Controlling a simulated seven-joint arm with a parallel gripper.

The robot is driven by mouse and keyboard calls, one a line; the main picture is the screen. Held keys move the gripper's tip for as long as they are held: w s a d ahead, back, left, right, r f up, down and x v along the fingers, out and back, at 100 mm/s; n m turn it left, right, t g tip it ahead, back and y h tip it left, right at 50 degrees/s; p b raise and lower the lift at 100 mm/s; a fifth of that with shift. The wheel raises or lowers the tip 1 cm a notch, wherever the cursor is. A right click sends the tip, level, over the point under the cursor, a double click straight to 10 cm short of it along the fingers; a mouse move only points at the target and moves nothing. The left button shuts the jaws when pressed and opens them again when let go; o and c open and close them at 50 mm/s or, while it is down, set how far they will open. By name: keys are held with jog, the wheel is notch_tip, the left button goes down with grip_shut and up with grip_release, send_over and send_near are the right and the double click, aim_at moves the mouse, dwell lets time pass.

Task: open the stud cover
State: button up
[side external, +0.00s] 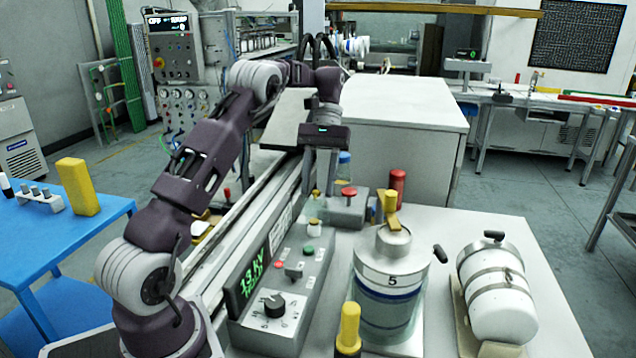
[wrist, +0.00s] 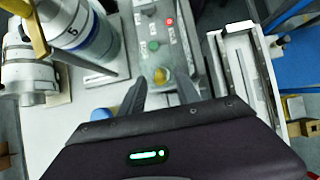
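My gripper (side external: 318,183) points down over the back end of the grey control box (side external: 308,292) in the side external view. In the wrist view my gripper (wrist: 161,82) has its two dark fingers apart. Between and just beyond the fingertips is a small round yellow-topped piece (wrist: 161,75). In the side external view this looks like the white piece with a yellow top (side external: 315,226), standing below my gripper. I cannot tell for sure which part is the stud cover. Nothing shows held between the fingers.
A green button (side external: 309,249), a red button (side external: 280,265) and a black knob (side external: 275,305) sit on the box. A red mushroom button (side external: 349,193) is behind. A canister marked 5 (side external: 388,280) stands right, beside a lying white cylinder (side external: 500,300). A blue table (side external: 60,240) is left.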

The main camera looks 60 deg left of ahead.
aim_at(314, 198)
dwell(0.3)
jog(key=shift+s+d+r+t+y, duration=0.15)
jog(key=shift+s+d+t+y, duration=0.4)
jog(key=shift+t+y, duration=0.25)
jog(key=t+y, duration=0.1)
jog(key=s+d+t+y, duration=0.1)
jog(key=shift+s+d+f+t+y, duration=0.2)
jog(key=shift+s+f+t+y, duration=0.1)
jog(key=shift+t+y, duration=0.1)
notch_tip(314, 198, up, 7)
jog(key=shift+w+r, duration=0.15)
jog(key=s+d+m+t+y, duration=0.1)
jog(key=s+d+m+t, duration=0.1)
jog(key=s+d+m, duration=0.4)
jog(key=s+d+m+t+y, duration=0.2)
jog(key=s+d+m, duration=0.5)
jog(key=m, duration=0.9)
jog(key=s+t, duration=0.1)
jog(key=s, duration=0.1)
jog(key=shift+s+f+m, duration=0.2)
jog(key=shift+s+m, duration=0.1)
